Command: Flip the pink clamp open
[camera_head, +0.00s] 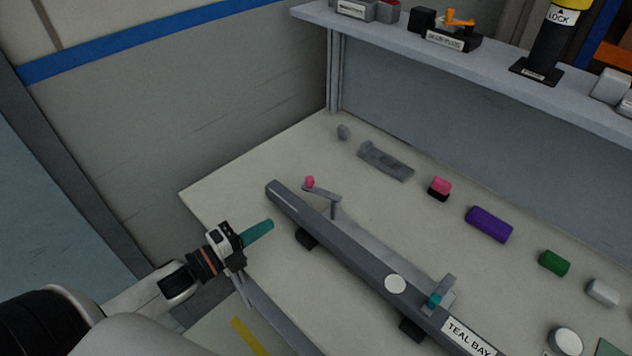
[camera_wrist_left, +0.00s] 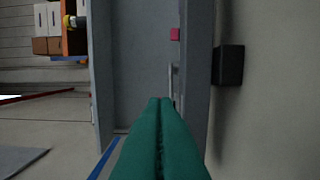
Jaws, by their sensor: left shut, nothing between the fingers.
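The pink clamp shows as a grey lever arm with a pink tip (camera_head: 310,182), at the far end of a long dark grey bar (camera_head: 345,248) labelled TEAL BAY. Its arm runs from the pink tip to a small post behind the bar. In the left wrist view a pink tip (camera_wrist_left: 175,34) shows at the top, beside the grey bar (camera_wrist_left: 197,75). My left gripper (camera_head: 268,226) has teal fingers, shut and empty, left of the bar and apart from the pink tip. The fingers (camera_wrist_left: 160,105) point up the wrist view. My right gripper is not in view.
A teal-tipped clamp (camera_head: 434,299) stands at the bar's near end. Behind the bar lie a pink-and-black block (camera_head: 440,187), a purple block (camera_head: 489,224), a green block (camera_head: 554,263) and a grey bracket (camera_head: 386,162). A shelf (camera_head: 490,65) overhangs the back.

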